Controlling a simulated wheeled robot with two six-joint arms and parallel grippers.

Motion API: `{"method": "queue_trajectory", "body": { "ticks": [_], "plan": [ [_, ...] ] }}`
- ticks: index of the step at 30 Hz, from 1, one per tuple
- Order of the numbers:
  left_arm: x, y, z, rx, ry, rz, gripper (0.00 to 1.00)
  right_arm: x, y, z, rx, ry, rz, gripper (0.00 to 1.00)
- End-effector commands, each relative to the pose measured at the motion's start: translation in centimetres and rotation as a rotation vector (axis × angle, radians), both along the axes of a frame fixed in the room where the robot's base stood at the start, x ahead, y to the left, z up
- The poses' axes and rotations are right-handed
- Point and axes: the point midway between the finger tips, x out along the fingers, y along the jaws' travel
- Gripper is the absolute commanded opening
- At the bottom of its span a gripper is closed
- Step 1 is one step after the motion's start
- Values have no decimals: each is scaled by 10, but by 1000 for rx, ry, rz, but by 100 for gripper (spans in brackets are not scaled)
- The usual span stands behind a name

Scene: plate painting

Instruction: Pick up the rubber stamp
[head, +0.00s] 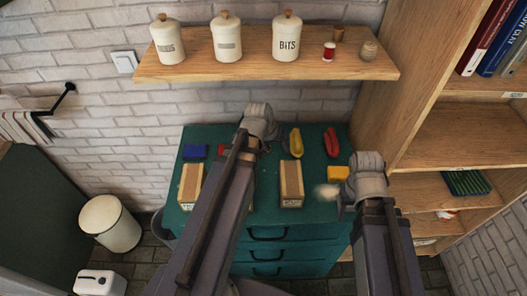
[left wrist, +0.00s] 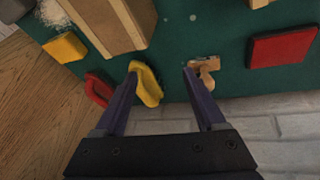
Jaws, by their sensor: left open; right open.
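A small light-wood piece with a knob-like handle, which looks like the rubber stamp (left wrist: 207,70), lies on the green top near its wall-side edge in the left wrist view. My left gripper (left wrist: 160,76) is open and empty. One fingertip is close to the stamp's side; the other overlaps a yellow curved object (left wrist: 150,88). Contact cannot be told. In the head view my left gripper (head: 258,124) hides the stamp. My right gripper (head: 364,178) is over the top's right side; its fingers are hard to make out.
The green cabinet (head: 318,208) also holds a red clip-like object (head: 332,142), a yellow block (head: 338,173), a blue block (head: 195,151), a red block (left wrist: 282,47) and cardboard-coloured boxes (head: 291,180). A wooden shelf (head: 200,70) with jars hangs above. A bookcase (head: 455,135) stands right.

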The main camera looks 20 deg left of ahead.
Motion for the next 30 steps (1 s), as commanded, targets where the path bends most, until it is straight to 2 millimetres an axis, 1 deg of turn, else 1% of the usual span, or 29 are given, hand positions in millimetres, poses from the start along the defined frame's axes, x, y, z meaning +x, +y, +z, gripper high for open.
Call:
{"method": "queue_trajectory", "body": {
  "ticks": [1,3,6,9,14,17,23,30],
  "plan": [
    [8,23,-6,-14,-34,51,72,0,0,-9,0,0,0,50],
    [15,46,-6,-28,-76,102,72,0,0,-14,0,0,0,50],
    [21,68,-5,-41,-119,152,72,0,0,-17,0,0,0,50],
    [23,79,-4,-48,-141,177,72,0,0,-18,0,0,0,50],
    [24,83,-3,-49,-149,185,72,0,0,-19,0,0,0,50],
    [27,82,-9,-48,-148,183,72,0,0,-24,0,0,0,50],
    [37,80,-26,-48,-147,181,72,0,0,-41,0,0,0,50],
    [39,80,-28,-48,-146,182,72,0,0,-43,0,0,0,50]
  ]
}}
